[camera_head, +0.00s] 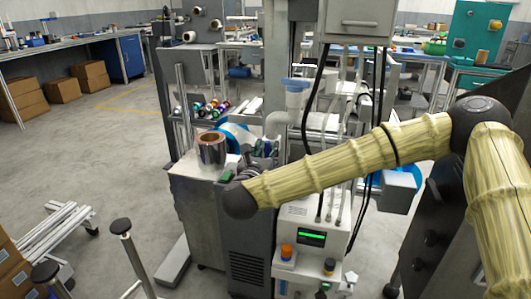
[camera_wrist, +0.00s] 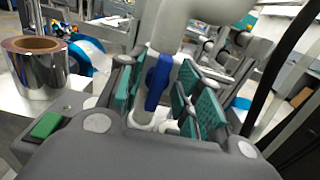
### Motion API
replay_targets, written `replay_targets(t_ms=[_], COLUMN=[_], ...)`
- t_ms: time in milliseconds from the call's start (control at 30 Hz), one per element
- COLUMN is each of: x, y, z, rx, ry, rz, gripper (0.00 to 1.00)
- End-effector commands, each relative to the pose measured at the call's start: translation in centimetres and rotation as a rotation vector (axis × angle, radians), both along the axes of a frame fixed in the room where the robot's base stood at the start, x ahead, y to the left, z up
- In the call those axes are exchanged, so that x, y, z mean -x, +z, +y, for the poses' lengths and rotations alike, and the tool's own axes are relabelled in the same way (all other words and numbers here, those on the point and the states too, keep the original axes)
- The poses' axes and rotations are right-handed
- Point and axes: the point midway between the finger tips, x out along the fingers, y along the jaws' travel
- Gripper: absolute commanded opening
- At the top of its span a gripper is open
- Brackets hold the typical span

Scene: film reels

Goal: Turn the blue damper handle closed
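The blue damper handle (camera_wrist: 158,82) shows in the wrist view as an upright, slightly tilted blue bar on a pale grey pipe (camera_wrist: 172,30). My gripper (camera_wrist: 160,92) has teal-padded fingers standing on the left and right of the handle, with visible gaps between the pads and the handle. The gripper is open, and I cannot tell whether any part touches the handle. In the head view my gripper (camera_head: 262,166) is small and partly hidden behind my arm, beside the pale pipe (camera_head: 279,124).
A shiny metal film roll (camera_wrist: 38,72) with a brown core stands on the machine's top at left; it also shows in the head view (camera_head: 212,152). A blue-edged reel (camera_head: 236,135) is behind it. Black cables (camera_head: 319,95) hang at right of the pipe.

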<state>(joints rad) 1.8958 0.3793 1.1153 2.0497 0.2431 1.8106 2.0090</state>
Motion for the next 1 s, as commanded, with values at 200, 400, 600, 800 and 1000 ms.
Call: replay_targets(t_ms=[200, 400, 600, 800, 1000], x=[-0.05, -0.03, -0.02, -0.03, -0.03], y=[0.02, 0.02, 0.03, 0.15, 0.29], z=[0.0, 0.01, 0.01, 0.07, 0.24], rx=[0.0, 0.0, 0.003, 0.045, 0.156], ry=[0.0, 0.0, 0.0, 0.0, 0.001], rz=[0.0, 0.0, 0.001, 0.012, 0.042], gripper=[0.35, 0.06, 0.0, 0.0, 0.0])
